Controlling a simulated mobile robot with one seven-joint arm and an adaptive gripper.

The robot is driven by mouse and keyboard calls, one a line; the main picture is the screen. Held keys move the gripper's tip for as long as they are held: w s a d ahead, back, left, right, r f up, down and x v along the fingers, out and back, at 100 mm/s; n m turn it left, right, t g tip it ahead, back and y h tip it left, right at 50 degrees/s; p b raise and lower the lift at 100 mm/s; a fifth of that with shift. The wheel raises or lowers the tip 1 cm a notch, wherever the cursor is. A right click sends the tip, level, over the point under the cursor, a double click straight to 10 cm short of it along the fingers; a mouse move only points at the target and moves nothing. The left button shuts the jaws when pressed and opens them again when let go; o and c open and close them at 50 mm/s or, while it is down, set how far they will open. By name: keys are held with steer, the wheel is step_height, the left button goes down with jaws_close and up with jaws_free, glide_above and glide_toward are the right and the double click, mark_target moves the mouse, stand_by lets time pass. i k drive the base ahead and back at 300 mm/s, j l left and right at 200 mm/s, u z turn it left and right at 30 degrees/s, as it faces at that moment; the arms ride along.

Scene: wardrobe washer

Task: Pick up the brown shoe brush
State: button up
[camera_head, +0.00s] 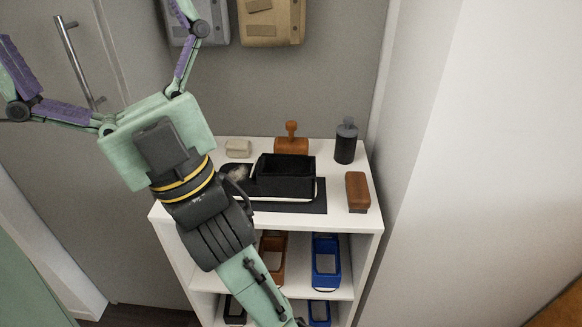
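A brown block-shaped brush (357,191) lies on the right front of the white shelf's top and looks like the brown shoe brush. A second brown item with an upright knob handle (291,138) stands at the back of the top, partly hidden behind a black box; whether it is also a brush I cannot tell. My gripper (95,20) is wide open and empty, with its green and purple fingers spread at the upper left. It is apart from both brown items, left of and above the shelf in the picture.
The white shelf (376,222) also bears the black box (287,185) on a dark mat, a dark bottle (346,145) and a beige block (238,148). Brown and blue (326,262) open bins stand below. A wall is close on the right. A door handle (75,60) is at left.

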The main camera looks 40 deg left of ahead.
mark_target(358, 198)
steer(key=i+j, duration=0.1)
steer(key=j, duration=0.55)
steer(key=j+z, duration=0.15)
steer(key=j, duration=0.45)
steer(key=i, duration=0.05)
